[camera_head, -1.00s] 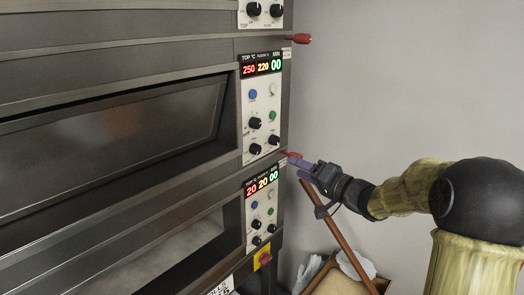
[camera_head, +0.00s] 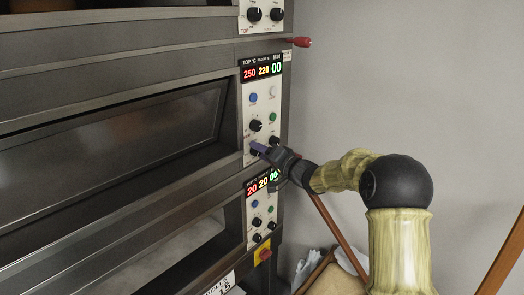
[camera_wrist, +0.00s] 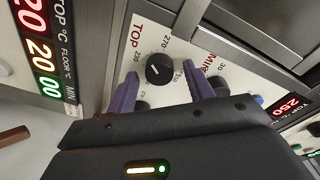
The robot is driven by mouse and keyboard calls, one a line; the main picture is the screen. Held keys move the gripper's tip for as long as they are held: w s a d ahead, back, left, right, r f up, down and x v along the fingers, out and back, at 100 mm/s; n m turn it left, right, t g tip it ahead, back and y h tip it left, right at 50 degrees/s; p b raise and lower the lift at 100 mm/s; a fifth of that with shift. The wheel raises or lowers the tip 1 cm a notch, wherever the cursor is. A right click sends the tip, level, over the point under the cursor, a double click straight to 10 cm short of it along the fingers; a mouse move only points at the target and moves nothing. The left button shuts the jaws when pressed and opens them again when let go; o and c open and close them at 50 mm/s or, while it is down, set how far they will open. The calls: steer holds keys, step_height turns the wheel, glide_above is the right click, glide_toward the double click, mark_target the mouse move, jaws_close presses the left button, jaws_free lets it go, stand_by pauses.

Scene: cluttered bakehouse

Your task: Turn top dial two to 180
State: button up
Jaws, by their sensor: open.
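The dial labelled TOP shows in the wrist view as a round black knob (camera_wrist: 159,70) with a short white pointer mark, on a white control panel. My gripper (camera_head: 259,148) is at the lower knobs of the middle oven panel. In the wrist view the two purple fingers of my gripper (camera_wrist: 161,88) are apart, one on each side of the dial, with no clear contact. In the head view the fingers partly cover the lower knobs.
The middle display (camera_head: 262,69) reads 250, 220 and 00. The lower display (camera_head: 256,186) reads 20, 20 and 00, partly behind my gripper. Another black knob (camera_wrist: 219,86) sits close to one finger. A red handle (camera_head: 302,42) sticks out above. Free wall lies to the right.

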steer(key=shift+c, duration=0.2)
steer(key=c, duration=0.9)
